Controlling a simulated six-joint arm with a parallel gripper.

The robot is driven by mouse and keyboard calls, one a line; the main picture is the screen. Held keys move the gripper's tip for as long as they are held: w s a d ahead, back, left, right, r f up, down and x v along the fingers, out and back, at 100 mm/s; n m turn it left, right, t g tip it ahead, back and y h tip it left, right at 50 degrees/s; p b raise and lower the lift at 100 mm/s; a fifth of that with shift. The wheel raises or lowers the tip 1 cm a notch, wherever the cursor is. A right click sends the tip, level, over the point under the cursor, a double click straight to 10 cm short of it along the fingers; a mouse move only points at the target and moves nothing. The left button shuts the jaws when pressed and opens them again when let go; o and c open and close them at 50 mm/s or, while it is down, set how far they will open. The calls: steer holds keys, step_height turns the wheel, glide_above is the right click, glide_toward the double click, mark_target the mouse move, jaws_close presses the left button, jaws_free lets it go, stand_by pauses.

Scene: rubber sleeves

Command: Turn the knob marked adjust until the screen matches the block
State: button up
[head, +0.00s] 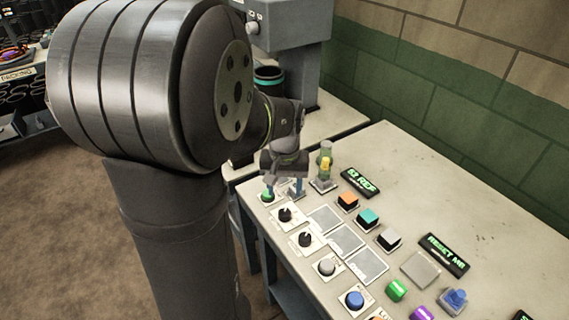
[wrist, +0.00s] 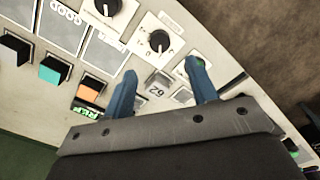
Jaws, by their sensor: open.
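My gripper (head: 283,190) is over the left end of the panel, its two blue fingers pointing down. In the wrist view, my gripper (wrist: 161,88) is open, with a small grey block (wrist: 158,82) marked 62 showing between the fingers. I cannot tell whether they touch it. A black knob (wrist: 159,40) on a white plate is just beyond the fingertips; it seems to be the black knob (head: 284,215) in the head view. A second black knob (head: 305,240) and a grey knob (head: 326,268) follow along the row. I cannot read which is marked adjust. A dark screen (head: 444,255) shows green text, not clearly legible.
A small dark sign (head: 360,184) reads like 62 REF. Orange (head: 348,200), teal (head: 368,217) and grey (head: 390,239) blocks stand behind flat pads. A green-yellow upright piece (head: 325,165) stands close behind my gripper. A blue knob (head: 354,300) is nearer the front.

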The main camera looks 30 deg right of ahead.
step_height(320, 180, up, 8)
glide_above(284, 212)
steer(key=shift+r, duration=0.15)
stand_by(0.6)
step_height(284, 212, down, 18)
steer(key=shift+r, duration=0.25)
stand_by(0.5)
